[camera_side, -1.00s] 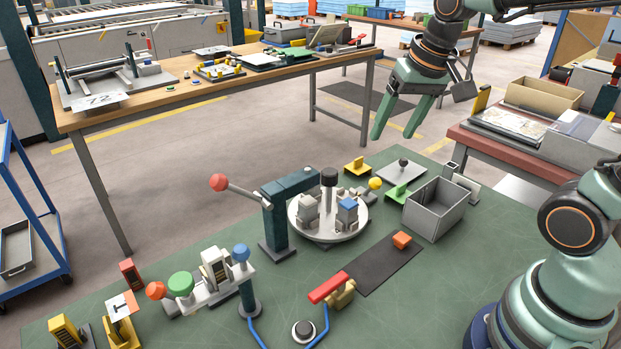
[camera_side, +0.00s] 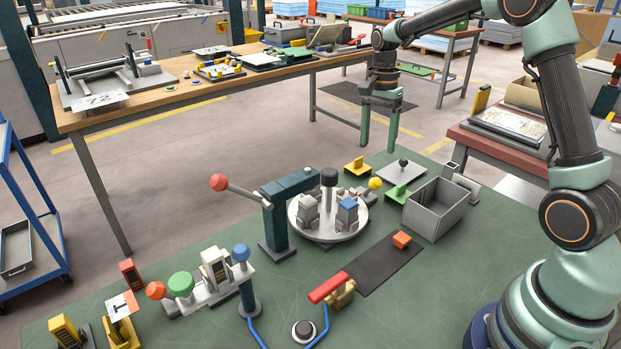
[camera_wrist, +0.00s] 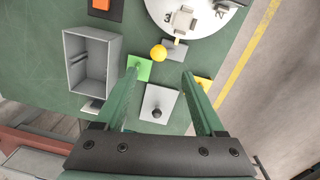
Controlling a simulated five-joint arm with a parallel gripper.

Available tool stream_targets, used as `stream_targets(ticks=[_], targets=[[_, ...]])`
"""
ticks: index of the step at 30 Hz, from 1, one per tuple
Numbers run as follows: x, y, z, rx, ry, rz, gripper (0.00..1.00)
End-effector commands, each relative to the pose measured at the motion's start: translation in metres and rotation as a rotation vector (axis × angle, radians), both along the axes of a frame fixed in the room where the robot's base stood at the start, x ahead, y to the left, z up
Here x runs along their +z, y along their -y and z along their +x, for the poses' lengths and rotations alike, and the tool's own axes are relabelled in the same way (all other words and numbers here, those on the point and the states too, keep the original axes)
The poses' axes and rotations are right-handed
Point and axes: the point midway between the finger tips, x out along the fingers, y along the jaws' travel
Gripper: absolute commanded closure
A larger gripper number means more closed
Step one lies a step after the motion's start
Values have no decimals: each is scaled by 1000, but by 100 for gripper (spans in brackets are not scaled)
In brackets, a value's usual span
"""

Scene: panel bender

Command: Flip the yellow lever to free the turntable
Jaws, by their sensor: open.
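The yellow ball knob of the lever (camera_side: 376,183) stands at the right edge of the round turntable (camera_side: 325,237). In the wrist view the yellow knob (camera_wrist: 158,52) lies just beyond my fingertips, roughly centred between them, and the numbered turntable disc (camera_wrist: 204,36) is at the top. The turntable carries grey blocks, one with a blue top, and a dark central post. My gripper (camera_side: 378,148) points down, open and empty, above and behind the knob in the side view. Its two fingers also show in the wrist view (camera_wrist: 159,76), apart from the knob. The lever's shaft is hard to make out.
A green block (camera_side: 398,194), a yellow block (camera_side: 357,166) and a grey plate with a dark knob (camera_side: 403,165) stand near the lever. A grey open bin (camera_side: 436,208) is to the right. A dark green post (camera_side: 275,225) with a red-ball arm stands left of the turntable.

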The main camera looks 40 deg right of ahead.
Motion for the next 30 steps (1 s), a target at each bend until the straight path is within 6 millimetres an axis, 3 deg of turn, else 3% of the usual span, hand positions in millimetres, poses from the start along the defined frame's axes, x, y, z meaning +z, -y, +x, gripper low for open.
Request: stream_targets(ticks=[9,16,21,30], targets=[[-60,0,-6,3,-5,2,29],[-95,0,-8,4,-4,2,29],[-107,1,-8,4,-2,1,29],[-110,1,-8,4,1,0,29]])
